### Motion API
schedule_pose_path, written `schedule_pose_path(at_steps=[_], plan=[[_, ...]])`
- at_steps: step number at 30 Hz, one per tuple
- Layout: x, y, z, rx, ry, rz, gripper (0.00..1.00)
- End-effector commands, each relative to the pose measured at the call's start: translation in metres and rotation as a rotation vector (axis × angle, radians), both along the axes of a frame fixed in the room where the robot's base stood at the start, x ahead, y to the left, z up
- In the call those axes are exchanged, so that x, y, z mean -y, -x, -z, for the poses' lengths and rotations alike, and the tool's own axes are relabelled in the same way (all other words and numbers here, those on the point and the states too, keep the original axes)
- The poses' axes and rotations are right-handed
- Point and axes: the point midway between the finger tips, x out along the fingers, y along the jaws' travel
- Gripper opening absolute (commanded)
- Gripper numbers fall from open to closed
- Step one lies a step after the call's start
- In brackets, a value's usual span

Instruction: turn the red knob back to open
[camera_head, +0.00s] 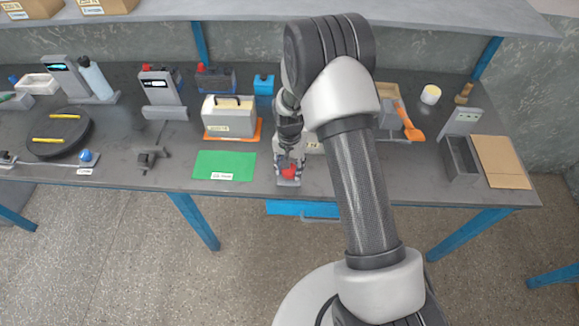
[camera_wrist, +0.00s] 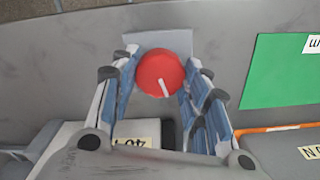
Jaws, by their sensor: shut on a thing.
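The red knob (camera_wrist: 161,72) sits on a small grey base (camera_wrist: 160,40) and shows round in the wrist view, with a white pointer line on its face slanting a little from upright. My gripper (camera_wrist: 160,80) has one finger on each side of the knob, and it is shut on it. In the head view the knob (camera_head: 289,172) is a small red spot near the front edge of the bench. My gripper (camera_head: 289,165) comes down over it from behind and hides part of it and its base. Any open or shut marks on the base cannot be made out.
A green mat (camera_head: 224,166) lies left of the knob, with a grey box (camera_head: 229,118) on an orange tray behind it. A partly hidden labelled block (camera_wrist: 137,130) stands close by my fingers. A blue drawer (camera_head: 303,208) hangs under the bench edge.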

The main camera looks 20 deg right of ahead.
Motion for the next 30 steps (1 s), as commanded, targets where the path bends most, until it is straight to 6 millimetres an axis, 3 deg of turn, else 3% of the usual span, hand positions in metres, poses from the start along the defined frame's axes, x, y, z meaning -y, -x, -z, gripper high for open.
schedule_pose_path(at_steps=[30], plan=[[0.0002, -0.0003, -0.0003, 0.001, 0.0, -0.964, 0.18]])
